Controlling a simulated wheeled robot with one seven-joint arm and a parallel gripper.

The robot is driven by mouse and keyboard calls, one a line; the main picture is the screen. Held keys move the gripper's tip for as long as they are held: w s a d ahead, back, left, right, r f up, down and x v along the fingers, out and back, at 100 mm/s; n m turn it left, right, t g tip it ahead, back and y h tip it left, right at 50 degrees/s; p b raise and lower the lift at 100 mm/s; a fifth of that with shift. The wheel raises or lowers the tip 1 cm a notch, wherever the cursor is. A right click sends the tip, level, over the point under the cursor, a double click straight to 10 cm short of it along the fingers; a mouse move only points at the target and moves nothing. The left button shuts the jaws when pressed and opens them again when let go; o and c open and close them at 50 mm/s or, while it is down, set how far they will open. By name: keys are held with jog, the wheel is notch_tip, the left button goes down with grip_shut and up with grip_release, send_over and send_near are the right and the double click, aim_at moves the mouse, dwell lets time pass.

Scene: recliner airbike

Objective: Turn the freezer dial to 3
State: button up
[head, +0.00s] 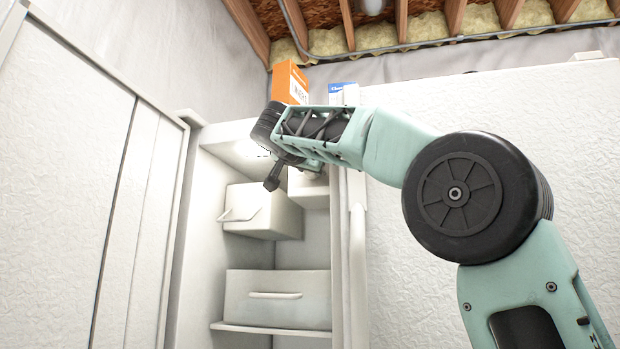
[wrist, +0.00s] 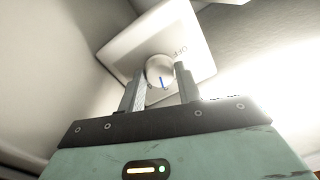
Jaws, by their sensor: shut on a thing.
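The freezer dial (wrist: 160,71) is a round white knob with a blue mark, on a pale square plate (wrist: 125,48) in the wrist view. Letters reading "OFF" show on the plate at the dial's upper right. The blue mark points roughly downward in that view; the other markings are too faint to read. My gripper (wrist: 160,78) is shut on the dial, one finger on each side. In the head view my gripper (head: 272,180) reaches into the upper part of the open freezer (head: 316,250). The dial is hidden there.
White drawers (head: 262,210) sit inside the freezer below my gripper, with a larger drawer (head: 277,298) lower down. The freezer door (head: 75,180) stands open at the left. An orange box (head: 291,82) and a blue-and-white box (head: 342,92) stand on top.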

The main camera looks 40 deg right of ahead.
jog(key=o, duration=0.5)
jog(key=shift+p, duration=0.3)
jog(key=shift+o, duration=0.2)
jog(key=shift+a, duration=0.1)
jog(key=shift+b+v, duration=1.45)
jog(key=shift+v, duration=0.95)
jog(key=shift+s, duration=0.1)
